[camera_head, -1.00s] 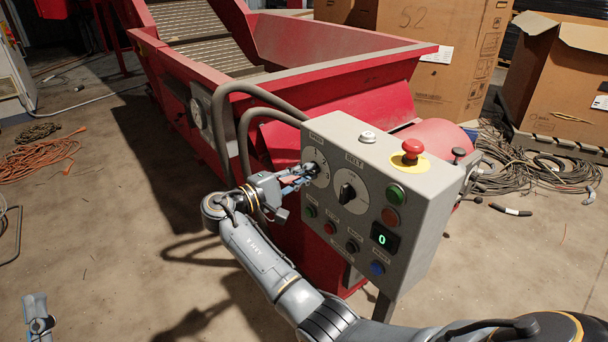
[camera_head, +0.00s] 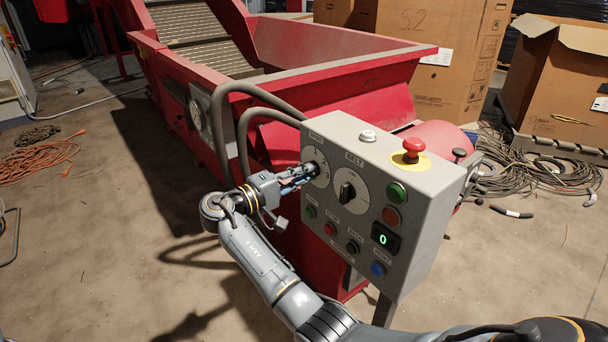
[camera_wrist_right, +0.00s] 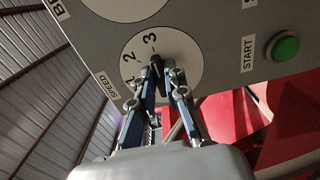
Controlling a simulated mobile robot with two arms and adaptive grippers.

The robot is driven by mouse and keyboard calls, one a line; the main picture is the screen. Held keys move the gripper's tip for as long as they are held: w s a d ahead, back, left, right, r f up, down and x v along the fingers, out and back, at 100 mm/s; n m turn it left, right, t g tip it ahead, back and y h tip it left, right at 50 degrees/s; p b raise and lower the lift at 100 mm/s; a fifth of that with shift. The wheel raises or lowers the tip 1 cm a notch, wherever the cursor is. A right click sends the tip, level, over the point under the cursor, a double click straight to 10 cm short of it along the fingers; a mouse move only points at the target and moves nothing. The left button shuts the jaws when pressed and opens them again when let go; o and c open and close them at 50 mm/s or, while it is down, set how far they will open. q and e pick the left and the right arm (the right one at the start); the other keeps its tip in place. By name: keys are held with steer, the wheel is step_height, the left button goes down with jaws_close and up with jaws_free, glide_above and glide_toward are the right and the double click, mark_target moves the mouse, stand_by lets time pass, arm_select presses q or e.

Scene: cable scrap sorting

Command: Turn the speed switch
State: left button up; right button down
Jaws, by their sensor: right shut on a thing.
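The grey control box (camera_head: 345,250) stands at the middle right in the head view. Its white speed dial (camera_head: 320,156) is on the left of the front face, marked 1, 2 and 3; in the right wrist view the dial (camera_wrist_right: 185,62) carries the word SPEED beside it. My right gripper (camera_head: 311,171) is shut on the small black speed switch (camera_wrist_right: 156,64) at the dial's centre. The fingers hide much of the switch; its dark tip lies near the 3. My left gripper is not in view.
The belt knob (camera_head: 347,193) sits right beside the speed dial. Several buttons, a display (camera_head: 384,239) and a red emergency stop (camera_head: 413,149) are close by. Hoses (camera_head: 243,120) arch behind my right gripper, near the red hopper (camera_head: 340,62).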

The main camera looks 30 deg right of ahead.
steer(key=c, duration=1.4)
jaws_free()
steer(key=shift+o, duration=0.2)
steer(key=shift+a, duration=0.1)
steer(key=a, duration=1.2)
steer(key=shift+s, duration=0.45)
steer(key=shift+d, duration=0.1)
